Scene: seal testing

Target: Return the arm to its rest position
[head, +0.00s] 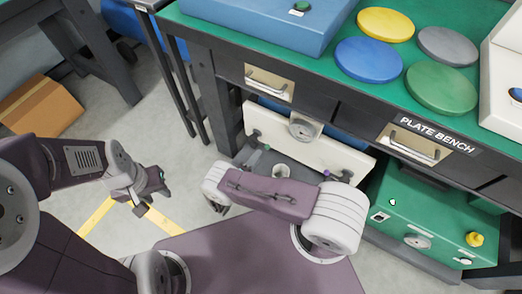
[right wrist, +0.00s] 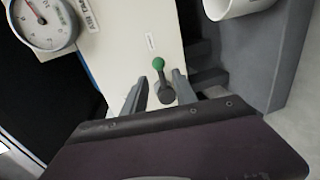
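My left gripper (head: 150,190) hangs in the air over the floor at the left in the head view. Nothing shows in it, and its finger gap is not clear. My right arm reaches across the lower middle of the head view in front of the bench, and its wrist largely hides its gripper there. In the right wrist view my right gripper (right wrist: 160,94) is open, with its two grey fingers apart. A dark lever with a green knob (right wrist: 158,63) shows between the fingers, on or in front of a white panel. I cannot tell whether they touch.
The white panel (head: 335,158) carries a gauge (head: 303,127) under the plate bench (head: 462,122). A green box (head: 430,220) sits at right, a cardboard box (head: 42,105) at left. Coloured discs lie on the bench.

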